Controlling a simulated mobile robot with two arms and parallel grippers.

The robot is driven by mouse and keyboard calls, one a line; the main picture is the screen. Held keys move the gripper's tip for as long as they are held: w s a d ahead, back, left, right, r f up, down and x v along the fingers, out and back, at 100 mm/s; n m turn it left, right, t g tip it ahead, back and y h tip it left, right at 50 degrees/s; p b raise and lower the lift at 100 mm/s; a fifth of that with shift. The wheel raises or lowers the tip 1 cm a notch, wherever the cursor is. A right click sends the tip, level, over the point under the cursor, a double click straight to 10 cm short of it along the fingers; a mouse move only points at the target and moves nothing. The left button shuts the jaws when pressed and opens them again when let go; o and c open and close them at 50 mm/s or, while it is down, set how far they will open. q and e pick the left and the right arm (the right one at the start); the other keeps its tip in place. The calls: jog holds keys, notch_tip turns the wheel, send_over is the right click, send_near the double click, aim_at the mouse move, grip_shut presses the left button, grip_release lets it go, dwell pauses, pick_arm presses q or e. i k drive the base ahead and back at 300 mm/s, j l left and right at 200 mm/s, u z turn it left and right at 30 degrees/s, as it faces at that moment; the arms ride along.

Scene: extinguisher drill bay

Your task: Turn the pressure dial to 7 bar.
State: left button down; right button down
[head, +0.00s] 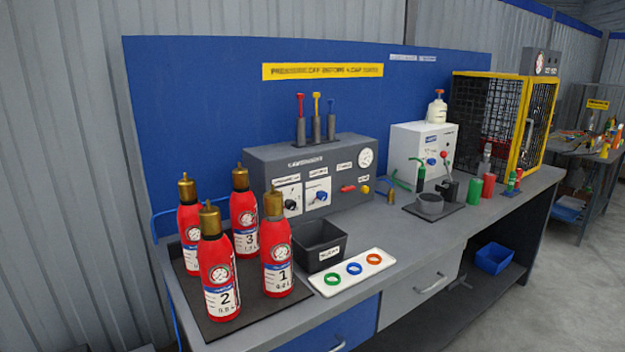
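A grey control box (262,162) stands on the bench against the blue back panel. Its front has two white dial plates. The left plate has a black knob (291,204), under a small label that seems to read "PRESSURE"; extinguisher 1 stands close in front of its left side. The right plate has a blue knob (320,198). The scale marks and knob settings are too small to read. A round white gauge (366,158) sits at the box's upper right; its reading is not legible. Neither of my grippers is in view.
Several red extinguishers (222,268) stand on a dark mat, front left. A black bin (319,245) and a white tray (352,280) with three coloured rings lie before the box. A white unit (408,142) and a yellow-framed cage (545,115) stand to the right.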

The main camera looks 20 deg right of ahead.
aim_at(290, 204)
jog(key=i+l, duration=0.1)
jog(key=l, duration=0.3)
jog(key=i+l, duration=0.15)
jog(key=l, duration=0.2)
jog(key=i+l, duration=0.1)
jog(key=l, duration=0.3)
jog(key=i+l, duration=0.1)
jog(key=l, duration=0.3)
